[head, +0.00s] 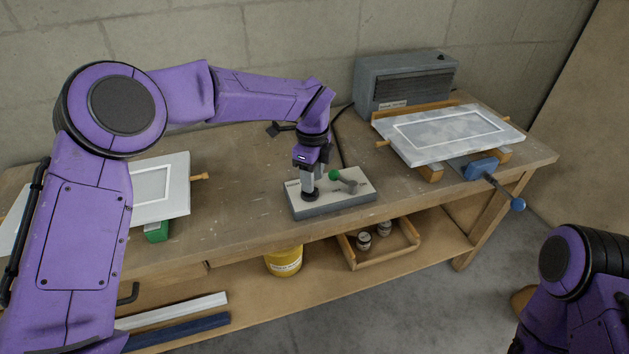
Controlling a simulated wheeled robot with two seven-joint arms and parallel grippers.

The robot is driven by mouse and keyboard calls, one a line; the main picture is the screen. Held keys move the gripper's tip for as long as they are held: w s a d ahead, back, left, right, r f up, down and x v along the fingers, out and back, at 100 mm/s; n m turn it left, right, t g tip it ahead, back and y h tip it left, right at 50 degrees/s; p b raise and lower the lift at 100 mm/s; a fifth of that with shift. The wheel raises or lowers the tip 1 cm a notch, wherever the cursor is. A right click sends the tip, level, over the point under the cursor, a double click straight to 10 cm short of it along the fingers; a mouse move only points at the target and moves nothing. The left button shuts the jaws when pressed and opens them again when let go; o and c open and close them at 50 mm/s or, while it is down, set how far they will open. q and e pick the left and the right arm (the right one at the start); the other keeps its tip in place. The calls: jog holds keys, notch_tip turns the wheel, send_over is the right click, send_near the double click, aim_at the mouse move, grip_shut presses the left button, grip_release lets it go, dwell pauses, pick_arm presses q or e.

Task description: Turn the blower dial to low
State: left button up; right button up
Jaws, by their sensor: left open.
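A pale control box (354,199) with a grey base sits on the wooden bench. A dark round dial (310,196) is on the left part of its top. A lever with a green knob (335,175) stands to the right of it. My left gripper (310,188) points down over the dial, open, with its fingertips at or just above it. The fingers partly cover the dial, so its pointer and setting cannot be read. I cannot tell whether they touch it. My right arm shows at the lower right, but its gripper is out of view.
A grey blower unit (405,82) stands at the back right. A framed panel (447,133) lies on wooden blocks beside a blue clamp (481,168). Another panel (162,188) lies at left. The shelf below holds a yellow tin (284,262) and a wooden tray (410,245) with jars.

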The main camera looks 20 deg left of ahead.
pick_arm(q)
jog(key=f, duration=0.1)
jog(key=w+f, duration=0.1)
jog(key=f, duration=0.2)
jog(key=shift+w, duration=0.25)
jog(key=shift+s+d+r, duration=0.1)
jog(key=shift+s+r, duration=0.05)
jog(key=shift+s, duration=0.15)
jog(key=shift+c, duration=0.6)
jog(key=shift+w, duration=0.1)
grip_shut()
pick_arm(e)
jog(key=shift+w+r, duration=0.15)
jog(key=shift+w, duration=0.2)
